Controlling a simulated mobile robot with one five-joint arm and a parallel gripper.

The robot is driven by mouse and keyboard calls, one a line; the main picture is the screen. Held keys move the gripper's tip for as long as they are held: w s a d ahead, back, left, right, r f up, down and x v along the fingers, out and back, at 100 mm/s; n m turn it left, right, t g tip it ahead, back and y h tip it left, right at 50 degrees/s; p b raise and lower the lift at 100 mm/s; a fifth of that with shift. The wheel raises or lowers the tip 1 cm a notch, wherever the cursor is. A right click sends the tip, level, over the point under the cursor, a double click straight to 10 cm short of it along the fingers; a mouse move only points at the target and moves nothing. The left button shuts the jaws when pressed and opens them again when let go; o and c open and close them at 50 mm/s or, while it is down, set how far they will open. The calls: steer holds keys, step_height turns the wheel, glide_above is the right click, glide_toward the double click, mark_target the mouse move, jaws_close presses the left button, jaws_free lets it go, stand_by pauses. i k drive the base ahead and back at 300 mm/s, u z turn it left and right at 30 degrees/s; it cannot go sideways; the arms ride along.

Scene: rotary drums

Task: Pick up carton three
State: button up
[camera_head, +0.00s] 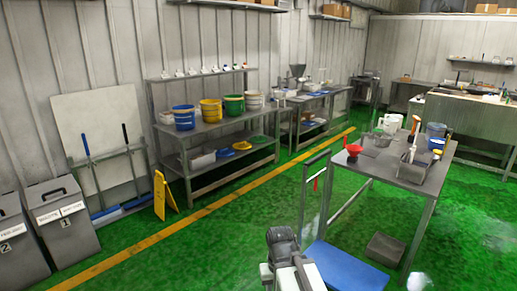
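No carton marked three can be made out in the head view. Small brown cardboard boxes sit on a high wall shelf (330,17) at the top centre, and more brown boxes (486,8) sit up at the far right. No number on them is readable. Part of my arm, dark and pale grey, shows at the bottom centre, far from these boxes. My gripper's fingers cannot be made out there, and nothing held is visible.
A metal table (375,163) with a red funnel (353,148) stands at right. A blue platform (345,268) lies low beside my arm. Grey bins (64,222), a yellow floor sign (164,194) and a bucket bench (212,131) line the left. Green floor (200,250) is clear at centre-left.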

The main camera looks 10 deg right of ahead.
mark_target(408, 79)
steer(key=i, duration=5.9)
steer(key=z, duration=1.8)
steer(key=i, duration=6.5)
